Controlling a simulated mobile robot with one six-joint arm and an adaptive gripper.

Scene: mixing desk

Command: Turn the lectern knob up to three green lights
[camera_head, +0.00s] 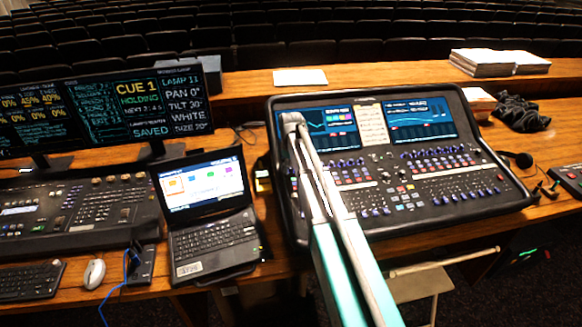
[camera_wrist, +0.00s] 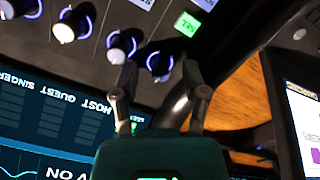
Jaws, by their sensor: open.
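My gripper (camera_wrist: 160,72) is open, its two fingers pointing at a row of knobs in the wrist view. The end knob (camera_wrist: 159,62), dark with a pale cap and a blue-violet ring, appears between the fingertips; I cannot tell whether they touch it. Upside-down labels on the screen read HOST, GUEST and SINGER; no lectern label is readable, and my gripper hides part of that strip. A small green light (camera_wrist: 133,127) shows on the screen beside the gripper. In the head view, my gripper (camera_head: 291,122) is over the left side of the mixing desk (camera_head: 480,218).
Other ringed knobs (camera_wrist: 122,45) lie close to the left finger. A lit green SEL button (camera_wrist: 187,24) is beyond the fingertips. A laptop (camera_head: 212,238) stands left of the desk, and a black cloth (camera_head: 521,113) lies right. Papers (camera_head: 300,77) lie behind it.

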